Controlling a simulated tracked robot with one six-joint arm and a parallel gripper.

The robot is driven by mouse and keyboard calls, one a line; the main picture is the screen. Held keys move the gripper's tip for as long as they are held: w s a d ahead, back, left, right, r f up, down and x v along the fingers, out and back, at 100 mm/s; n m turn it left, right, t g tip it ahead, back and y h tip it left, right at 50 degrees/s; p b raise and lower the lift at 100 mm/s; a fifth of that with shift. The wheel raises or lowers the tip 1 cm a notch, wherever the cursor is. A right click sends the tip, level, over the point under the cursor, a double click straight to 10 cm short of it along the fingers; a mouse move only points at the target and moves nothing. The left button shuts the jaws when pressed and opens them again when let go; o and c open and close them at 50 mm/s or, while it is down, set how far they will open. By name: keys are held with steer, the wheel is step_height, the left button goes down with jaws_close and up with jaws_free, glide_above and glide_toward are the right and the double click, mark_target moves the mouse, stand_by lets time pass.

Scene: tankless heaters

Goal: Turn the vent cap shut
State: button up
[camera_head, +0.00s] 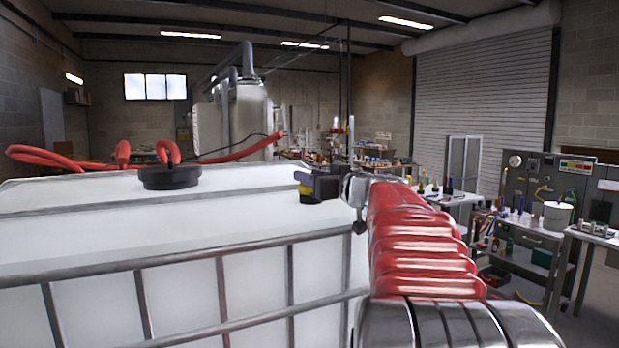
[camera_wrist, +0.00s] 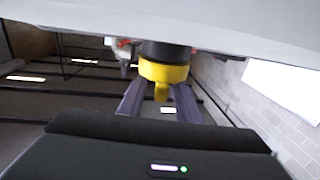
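A yellow cap with a narrow tab, on a black neck, shows in the wrist view (camera_wrist: 163,71); it looks like the vent cap. The neck meets the white surface at the top of that view. My gripper (camera_wrist: 160,99) is open, its two dark fingers reaching toward the cap, one on each side of the tab. Gaps show between the tab and the fingers; whether the fingertips touch the cap's wider body I cannot tell. In the head view my gripper (camera_head: 320,184) is above the right part of the white tank (camera_head: 110,240), with a small patch of yellow at its end.
A large black lid (camera_head: 170,177) sits on the tank top to the left, with red hoses (camera_head: 70,158) behind it. A metal bar cage (camera_head: 180,258) surrounds the tank. Cluttered workbenches (camera_head: 520,228) stand at the right.

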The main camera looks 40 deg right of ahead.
steer(key=shift+c, duration=0.4)
jaws_close()
steer(key=shift+m+g+h, duration=0.3)
steer(key=shift+m+h, duration=0.5)
steer(key=shift+h, duration=0.4)
steer(key=shift+o, duration=0.4)
jaws_free()
steer(key=v, duration=1.4)
